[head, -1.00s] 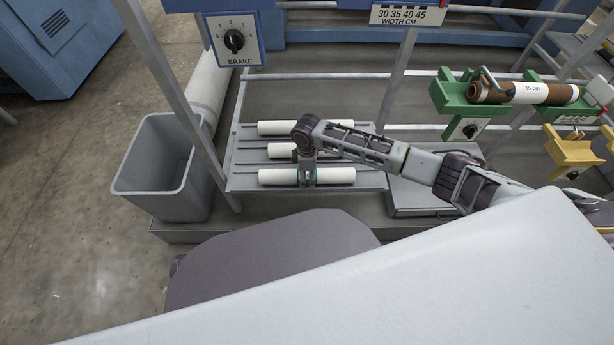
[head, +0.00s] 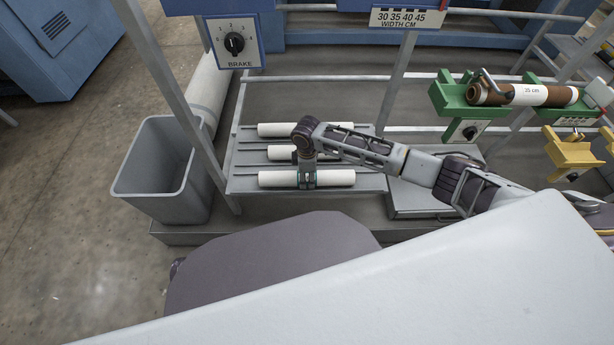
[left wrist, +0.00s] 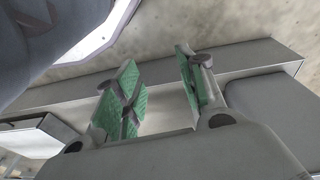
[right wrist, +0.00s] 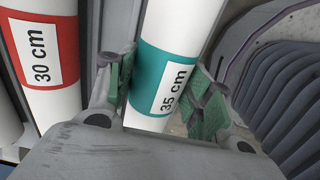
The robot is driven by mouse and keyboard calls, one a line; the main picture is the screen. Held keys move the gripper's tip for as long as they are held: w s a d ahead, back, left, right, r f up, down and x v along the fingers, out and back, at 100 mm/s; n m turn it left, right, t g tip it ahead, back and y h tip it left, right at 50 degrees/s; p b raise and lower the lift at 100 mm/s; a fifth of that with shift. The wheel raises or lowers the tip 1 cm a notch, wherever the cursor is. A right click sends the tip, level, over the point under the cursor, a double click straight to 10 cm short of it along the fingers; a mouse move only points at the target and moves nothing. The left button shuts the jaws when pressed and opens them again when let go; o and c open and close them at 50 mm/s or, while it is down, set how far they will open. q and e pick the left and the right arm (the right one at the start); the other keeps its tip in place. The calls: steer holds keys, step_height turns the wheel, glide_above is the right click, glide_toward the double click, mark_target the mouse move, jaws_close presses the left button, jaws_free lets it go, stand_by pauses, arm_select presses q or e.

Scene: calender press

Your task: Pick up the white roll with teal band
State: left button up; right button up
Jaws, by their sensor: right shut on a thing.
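The white roll with teal band lies frontmost on the grey rack in the head view (head: 336,177). In the right wrist view its teal band (right wrist: 165,72) carries a "35 cm" label. My right gripper (head: 307,180) reaches down over the middle of this roll and is shut on it. In the right wrist view its green-padded fingers (right wrist: 166,85) are on either side of the band. The roll still appears level with the rack. My left gripper shows only in the left wrist view (left wrist: 160,90), open and empty; it is outside the head view.
A white roll with red band, labelled 30 cm (right wrist: 38,62), lies beside it. Another roll (head: 350,129) lies at the rack's back. A grey bin (head: 155,190) stands left. A brown roll (head: 490,95) sits in green holders at right. Metal posts and rails surround the rack.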

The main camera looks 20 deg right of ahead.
steer(key=shift+r, duration=0.55)
step_height(320, 180, up, 7)
steer(key=shift+f+p, duration=0.1)
steer(key=shift+p, duration=1.05)
arm_select(q)
step_height(320, 180, down, 7)
steer(key=a, duration=0.1)
steer(key=shift+s+a+f, duration=0.2)
steer(key=shift+a, duration=0.1)
arm_select(e)
steer(key=shift+r, duration=1.1)
steer(key=shift+m, duration=0.4)
